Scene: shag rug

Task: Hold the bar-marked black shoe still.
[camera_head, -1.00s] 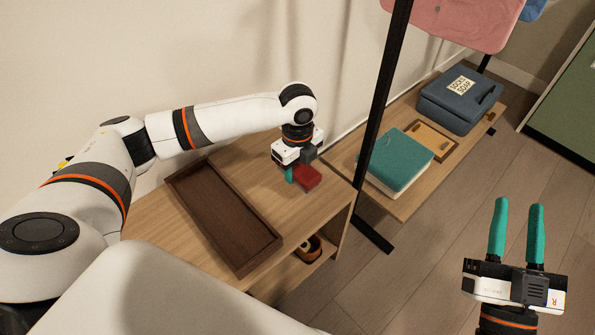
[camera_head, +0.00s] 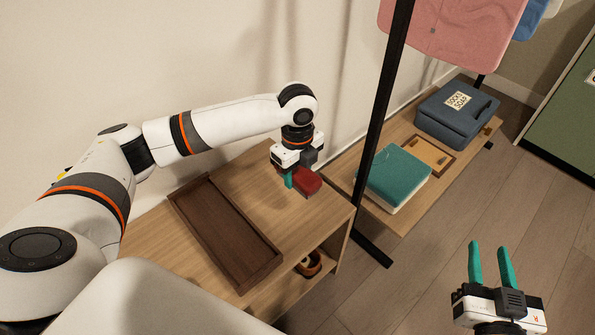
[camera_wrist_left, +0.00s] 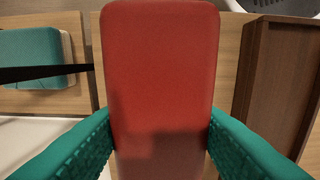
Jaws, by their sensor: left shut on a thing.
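No black shoe shows clearly in these frames. My left gripper (camera_head: 297,180) is over the wooden bench top and is shut on a red block-like thing (camera_head: 309,182) with rounded corners. In the left wrist view this red thing (camera_wrist_left: 160,75) stands between the two teal fingers, which touch its sides. Whether it touches the bench top I cannot tell. My right gripper (camera_head: 490,265) is at the lower right over the floor, with its teal fingers apart and nothing between them.
A dark brown tray (camera_head: 268,284) lies on the bench top (camera_head: 322,222). A small brown item (camera_head: 310,264) sits on the lower shelf. A black post (camera_head: 381,130) stands right of the bench. Beyond it, a low shelf holds a teal book (camera_head: 402,172), wooden frame (camera_head: 430,155) and blue case (camera_head: 455,112).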

